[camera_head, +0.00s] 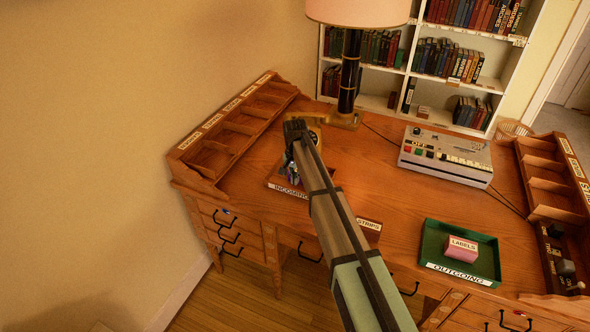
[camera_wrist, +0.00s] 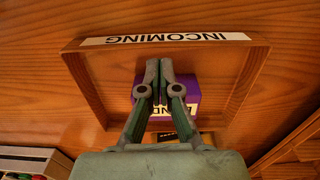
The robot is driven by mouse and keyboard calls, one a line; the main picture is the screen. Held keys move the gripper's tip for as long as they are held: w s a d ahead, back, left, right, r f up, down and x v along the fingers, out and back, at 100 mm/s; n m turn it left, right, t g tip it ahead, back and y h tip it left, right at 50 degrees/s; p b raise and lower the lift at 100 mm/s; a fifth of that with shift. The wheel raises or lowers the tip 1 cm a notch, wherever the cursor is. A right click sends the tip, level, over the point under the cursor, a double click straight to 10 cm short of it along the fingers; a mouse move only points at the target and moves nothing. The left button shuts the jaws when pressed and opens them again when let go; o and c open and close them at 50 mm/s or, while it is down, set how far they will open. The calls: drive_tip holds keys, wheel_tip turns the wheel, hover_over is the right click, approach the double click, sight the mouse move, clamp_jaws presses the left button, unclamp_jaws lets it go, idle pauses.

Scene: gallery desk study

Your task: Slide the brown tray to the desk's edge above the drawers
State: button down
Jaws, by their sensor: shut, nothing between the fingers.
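The brown tray (camera_head: 288,191), labelled INCOMING, lies flat on the wooden desk, left of centre near the front edge. My arm covers part of it in the head view. The wrist view shows the tray's rim and inside (camera_wrist: 226,62) with a purple box (camera_wrist: 203,85) in it, its label partly hidden by my fingers. My gripper (camera_wrist: 159,64) is shut and empty, with its fingertips over the tray in front of the purple box. I cannot tell whether they touch it. The left drawers (camera_head: 232,219) are below the desk's front, left of the tray.
A lamp (camera_head: 350,75) stands behind my arm. A wooden organizer (camera_head: 235,125) lines the desk's left end. A grey machine (camera_head: 446,154) and a green OUTGOING tray (camera_head: 489,255) holding a pink LABELS box (camera_head: 461,248) are to the right. Bare desktop lies left of the brown tray.

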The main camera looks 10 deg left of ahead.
drive_tip(key=shift+f+p, duration=0.45)
drive_tip(key=shift+f, duration=1.45)
drive_tip(key=s+a, duration=0.1)
drive_tip(key=s, duration=0.3)
drive_tip(key=s+a+b, duration=0.1)
drive_tip(key=s, duration=0.3)
drive_tip(key=s+a+b, duration=0.1)
drive_tip(key=s, duration=0.2)
drive_tip(key=shift+s, duration=0.4)
drive_tip(key=shift+w, duration=0.1)
drive_tip(key=shift+r, duration=0.15)
